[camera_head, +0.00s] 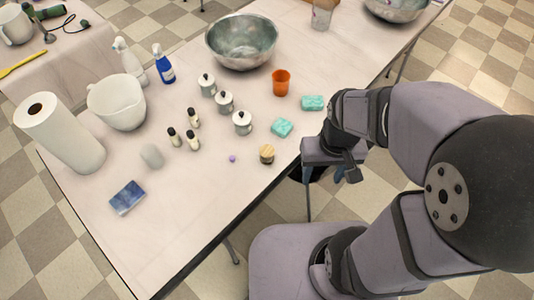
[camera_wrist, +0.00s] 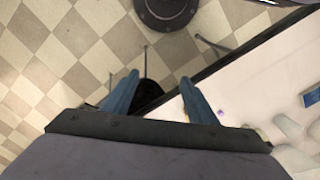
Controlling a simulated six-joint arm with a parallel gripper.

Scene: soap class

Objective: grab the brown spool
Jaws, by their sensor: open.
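The brown spool (camera_head: 267,154), small with a light brown top and darker side, stands near the table's front edge in the head view. My gripper (camera_head: 325,174) is to its right, beside the table's front edge, apart from it. In the wrist view my gripper (camera_wrist: 157,88) has its two blue fingers spread, with nothing held between them. I cannot make out the spool clearly in the wrist view; my gripper body covers the lower part.
A tiny purple object (camera_head: 232,158) lies left of the spool. Teal soap bars (camera_head: 282,128) and (camera_head: 313,103), an orange cup (camera_head: 281,82) and lidded pots (camera_head: 242,122) stand behind. A blue sponge-like block (camera_head: 127,197) lies left. The table (camera_head: 190,220) is bare front left.

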